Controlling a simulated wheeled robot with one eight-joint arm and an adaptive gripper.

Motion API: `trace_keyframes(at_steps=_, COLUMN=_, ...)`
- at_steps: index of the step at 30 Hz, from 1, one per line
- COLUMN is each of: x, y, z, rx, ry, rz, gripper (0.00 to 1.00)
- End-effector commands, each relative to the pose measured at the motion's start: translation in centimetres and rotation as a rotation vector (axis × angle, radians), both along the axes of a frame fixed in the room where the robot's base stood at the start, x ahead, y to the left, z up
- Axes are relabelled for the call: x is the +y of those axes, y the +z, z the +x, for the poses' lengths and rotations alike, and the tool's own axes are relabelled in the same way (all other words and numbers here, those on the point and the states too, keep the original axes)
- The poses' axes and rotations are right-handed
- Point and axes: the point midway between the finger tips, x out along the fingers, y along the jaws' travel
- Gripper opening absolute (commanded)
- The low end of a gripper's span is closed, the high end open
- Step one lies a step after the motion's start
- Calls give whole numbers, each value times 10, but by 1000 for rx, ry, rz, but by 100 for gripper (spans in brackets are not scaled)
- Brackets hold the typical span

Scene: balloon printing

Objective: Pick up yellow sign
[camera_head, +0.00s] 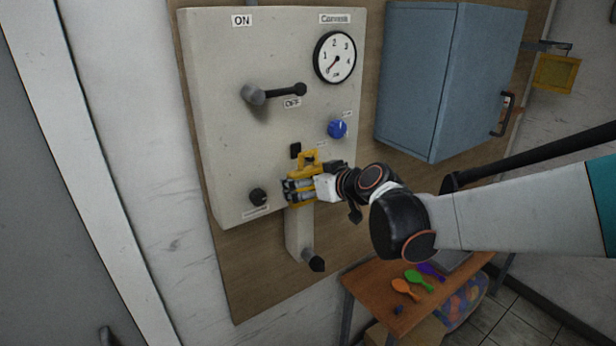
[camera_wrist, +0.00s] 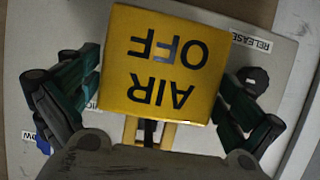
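The yellow sign reading AIR OFF (camera_wrist: 150,97) fills the middle of the wrist view, upside down there. In the head view its yellow frame (camera_head: 309,158) shows on the front of the grey control box, partly hidden by my gripper. My gripper (camera_head: 298,190) is at the sign. In the wrist view its two fingers (camera_wrist: 160,88) are spread wide, one on each side of the sign, close to its edges. I cannot tell whether they touch it.
The control box (camera_head: 230,130) carries a lever (camera_head: 275,93), a round gauge (camera_head: 335,57), a blue button (camera_head: 337,129) and a black knob (camera_head: 258,196). A blue cabinet (camera_head: 430,85) hangs at right, with another yellow panel (camera_head: 556,73) beyond.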

Motion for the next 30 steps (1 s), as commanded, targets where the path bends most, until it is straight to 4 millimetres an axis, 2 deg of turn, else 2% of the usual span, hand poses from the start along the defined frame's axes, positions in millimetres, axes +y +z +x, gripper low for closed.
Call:
trace_keyframes(at_steps=1, x=0, y=0, z=0, rx=0, ry=0, rz=0, gripper=91)
trace_keyframes(at_steps=4, x=0, y=0, z=0, rx=0, ry=0, rz=0, gripper=68)
trace_keyframes(at_steps=5, x=0, y=0, z=0, rx=0, ry=0, rz=0, gripper=67)
trace_keyframes(at_steps=17, x=0, y=2, z=0, rx=0, ry=0, rz=0, gripper=67)
trace_keyframes(at_steps=24, x=-1, y=16, z=-1, rx=0, ry=0, rz=0, gripper=67)
trace_keyframes(at_steps=30, x=-19, y=14, z=-28, rx=0, ry=-1, rz=0, gripper=67)
